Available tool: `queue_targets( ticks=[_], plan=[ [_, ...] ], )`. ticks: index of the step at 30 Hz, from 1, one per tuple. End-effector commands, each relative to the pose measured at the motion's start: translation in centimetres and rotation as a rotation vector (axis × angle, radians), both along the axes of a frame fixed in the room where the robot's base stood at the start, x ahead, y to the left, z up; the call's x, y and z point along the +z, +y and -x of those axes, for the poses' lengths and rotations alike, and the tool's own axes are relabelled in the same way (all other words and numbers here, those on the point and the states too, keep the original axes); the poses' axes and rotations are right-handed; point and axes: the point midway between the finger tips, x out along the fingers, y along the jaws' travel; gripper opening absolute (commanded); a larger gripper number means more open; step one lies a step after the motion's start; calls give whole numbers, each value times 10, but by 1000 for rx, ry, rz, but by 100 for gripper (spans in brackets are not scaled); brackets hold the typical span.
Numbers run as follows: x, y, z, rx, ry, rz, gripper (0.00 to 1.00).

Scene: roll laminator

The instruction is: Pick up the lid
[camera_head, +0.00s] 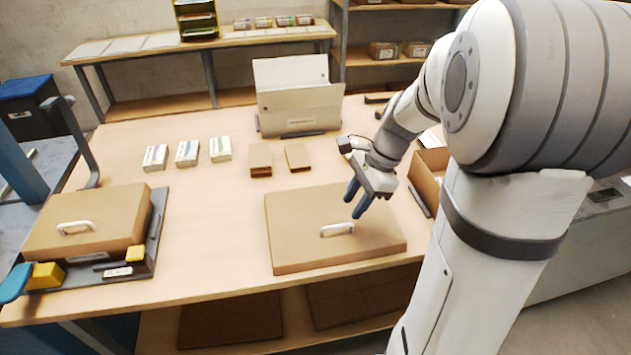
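A flat brown lid (300,245) with a white handle (338,229) lies on the wooden table, right of the table's middle. My gripper (354,206) is above the lid, just up and to the right of its handle in the picture. Its two dark blue fingers point down and are apart, with nothing seen between them. It looks clear of the handle, though the exact height is hard to tell. A similar brown lid-like piece (110,215) with a white handle (75,227) sits at the left on a dark base (153,240).
Yellow blocks (46,275) sit on the left base. Behind stand card stacks (187,152), small brown boxes (298,157) and a beige machine (298,95). An open carton (424,185) is right of the lid. Table space between the two brown pieces is clear.

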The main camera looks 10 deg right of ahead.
Motion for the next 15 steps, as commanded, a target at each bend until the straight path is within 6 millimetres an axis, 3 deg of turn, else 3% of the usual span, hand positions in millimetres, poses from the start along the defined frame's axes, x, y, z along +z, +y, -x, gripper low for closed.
queue_targets(
  ticks=[4,15],
  plan=[
    [-7,-2,-8,-86,39,-28,34],
    [-48,16,-9,-90,44,-29,34]
  ],
)
